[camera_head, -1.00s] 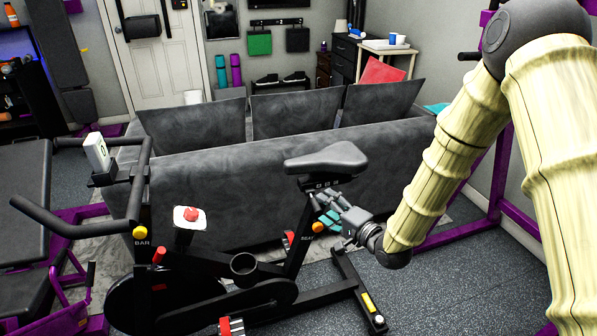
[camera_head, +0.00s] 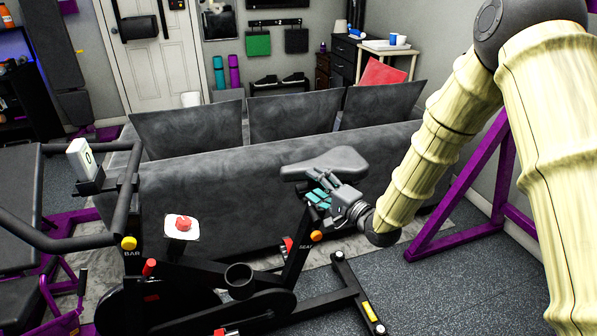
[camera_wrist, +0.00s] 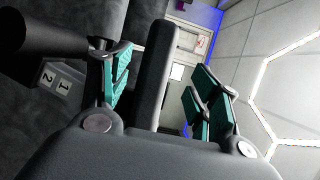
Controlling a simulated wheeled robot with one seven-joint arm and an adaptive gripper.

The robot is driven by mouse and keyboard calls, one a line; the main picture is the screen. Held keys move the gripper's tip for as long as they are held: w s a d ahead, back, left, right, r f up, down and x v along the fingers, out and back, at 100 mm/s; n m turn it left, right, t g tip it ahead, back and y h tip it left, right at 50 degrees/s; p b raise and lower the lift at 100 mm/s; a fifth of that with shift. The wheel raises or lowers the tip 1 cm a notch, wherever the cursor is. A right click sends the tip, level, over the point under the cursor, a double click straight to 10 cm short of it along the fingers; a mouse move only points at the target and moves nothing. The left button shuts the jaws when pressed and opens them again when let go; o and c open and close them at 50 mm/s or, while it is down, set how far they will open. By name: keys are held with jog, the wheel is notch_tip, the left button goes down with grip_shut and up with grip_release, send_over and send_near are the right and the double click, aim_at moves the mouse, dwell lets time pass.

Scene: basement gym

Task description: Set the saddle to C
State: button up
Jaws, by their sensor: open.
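The exercise bike's dark grey saddle (camera_head: 325,161) stands at the top of its seat post, right of centre. An orange knob (camera_head: 316,236) marked SEAT is lower on the post. My gripper (camera_head: 319,197) is open, its teal-padded fingers just under the saddle at its right side. Touching cannot be told. The letters under the saddle are hidden behind my gripper. In the wrist view my two fingers (camera_wrist: 158,95) stand apart with a grey upright bar between them, perhaps the saddle's edge. A grey block marked 1 and 2 (camera_wrist: 54,81) shows at left.
A grey sofa (camera_head: 220,210) stands close behind the bike. A purple frame (camera_head: 470,195) is at right.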

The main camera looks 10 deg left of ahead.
aim_at(297, 172)
jog(key=x, duration=0.8)
jog(key=shift+w+a+f, duration=0.15)
jog(key=shift+w+a, duration=0.15)
jog(key=shift+c, duration=0.4)
